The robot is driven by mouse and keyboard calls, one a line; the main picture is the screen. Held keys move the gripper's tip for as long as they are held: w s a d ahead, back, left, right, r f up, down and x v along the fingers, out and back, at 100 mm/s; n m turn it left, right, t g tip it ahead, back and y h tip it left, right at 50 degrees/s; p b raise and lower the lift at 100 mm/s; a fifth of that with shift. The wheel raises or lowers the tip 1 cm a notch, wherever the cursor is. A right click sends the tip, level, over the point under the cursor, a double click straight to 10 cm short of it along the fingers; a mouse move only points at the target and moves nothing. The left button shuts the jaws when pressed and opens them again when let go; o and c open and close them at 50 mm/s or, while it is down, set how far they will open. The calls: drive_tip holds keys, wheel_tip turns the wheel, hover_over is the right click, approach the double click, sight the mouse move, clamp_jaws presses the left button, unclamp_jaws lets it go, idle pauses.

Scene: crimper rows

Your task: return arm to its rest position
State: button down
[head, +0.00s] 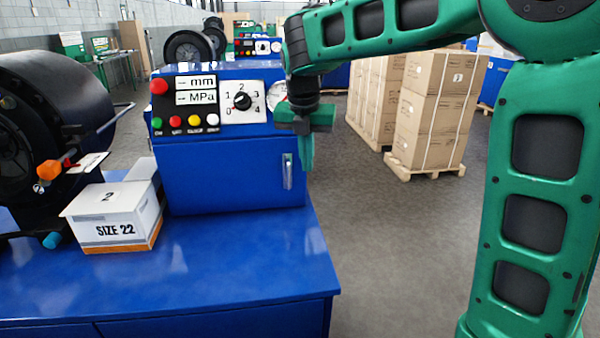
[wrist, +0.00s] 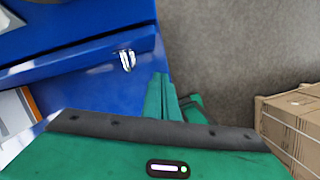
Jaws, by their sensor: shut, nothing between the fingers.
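My green arm comes in from the upper right in the head view. My gripper (head: 307,160) hangs pointing down, just right of the blue control cabinet (head: 225,172), near its right edge. In the wrist view my gripper (wrist: 163,88) shows its fingers together, with nothing held. Below the fingers in that view lies the blue bench top and the grey floor. The cabinet's door handle (head: 287,171) is left of my gripper, and it also shows in the wrist view (wrist: 127,60).
A white box marked SIZE 22 (head: 115,218) stands on the blue bench (head: 200,280). A black crimping machine (head: 60,120) is at the left. Stacked cartons (head: 435,105) on a pallet (head: 425,167) stand behind at the right. The grey floor (head: 390,240) right of the bench is clear.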

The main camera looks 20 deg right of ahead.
drive_tip(key=v, duration=0.2)
drive_tip(key=s+v, duration=0.1)
drive_tip(key=v, duration=0.2)
drive_tip(key=shift+d+r, duration=0.1)
drive_tip(key=shift+d, duration=0.05)
drive_tip(key=s+d+f+m+g, duration=0.1)
drive_tip(key=s+d+f+m, duration=0.2)
drive_tip(key=s+d+m, duration=0.5)
drive_tip(key=s+d+f+m, duration=0.3)
drive_tip(key=s+d+m, duration=0.45)
drive_tip(key=m, duration=0.25)
drive_tip(key=s+d+f+m, duration=0.1)
drive_tip(key=s+f+m, duration=0.2)
drive_tip(key=s+m, duration=0.3)
drive_tip(key=s+d+f+m+y, duration=0.1)
drive_tip(key=s+f+m, duration=0.2)
drive_tip(key=s+m, duration=0.3)
drive_tip(key=s+d+f+m+g, duration=0.1)
drive_tip(key=s+f+m, duration=0.2)
drive_tip(key=s+m, duration=0.3)
drive_tip(key=shift+d+m+y, duration=0.25)
drive_tip(key=shift+m+y, duration=0.05)
